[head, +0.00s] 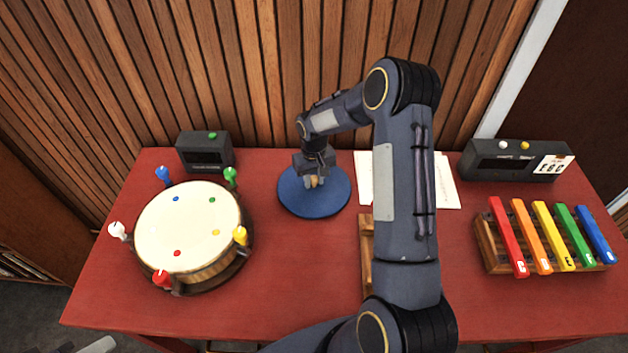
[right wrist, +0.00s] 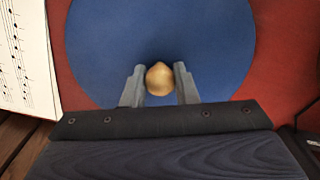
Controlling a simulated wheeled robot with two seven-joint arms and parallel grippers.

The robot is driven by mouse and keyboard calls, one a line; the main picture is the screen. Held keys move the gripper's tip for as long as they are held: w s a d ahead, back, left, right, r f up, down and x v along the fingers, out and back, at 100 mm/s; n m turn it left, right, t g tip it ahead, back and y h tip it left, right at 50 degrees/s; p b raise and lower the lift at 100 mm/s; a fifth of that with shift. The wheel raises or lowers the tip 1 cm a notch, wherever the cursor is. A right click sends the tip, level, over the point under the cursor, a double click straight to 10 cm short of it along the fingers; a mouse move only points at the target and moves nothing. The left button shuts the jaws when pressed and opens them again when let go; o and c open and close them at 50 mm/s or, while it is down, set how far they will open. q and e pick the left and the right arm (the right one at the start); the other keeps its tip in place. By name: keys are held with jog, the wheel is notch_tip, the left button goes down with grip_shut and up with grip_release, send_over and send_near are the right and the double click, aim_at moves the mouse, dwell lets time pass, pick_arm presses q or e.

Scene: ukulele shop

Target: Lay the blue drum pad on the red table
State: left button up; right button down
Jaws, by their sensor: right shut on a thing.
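The blue drum pad (head: 330,198) is a flat round disc at the middle of the red table (head: 290,270), toward the back. A small pale wooden knob (right wrist: 159,79) stands up at its middle. My right gripper (head: 313,181) points down over the pad with its fingers shut on this knob, one on each side. The pad also fills much of the right wrist view (right wrist: 160,30), with red tabletop (right wrist: 285,60) around it. I cannot tell whether the pad touches the table or hangs just above it. My left gripper is not in view.
A round drum (head: 185,225) with coloured pegs stands at the left. A dark box (head: 204,152) is behind it. White sheets (head: 447,185) lie right of the pad. A coloured-bar xylophone (head: 545,240) and another dark box (head: 515,161) are at the right.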

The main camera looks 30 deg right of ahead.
jog(key=c, duration=1.6)
grip_release()
jog(key=shift+f, duration=0.1)
jog(key=o, duration=0.5)
jog(key=shift+c, duration=0.2)
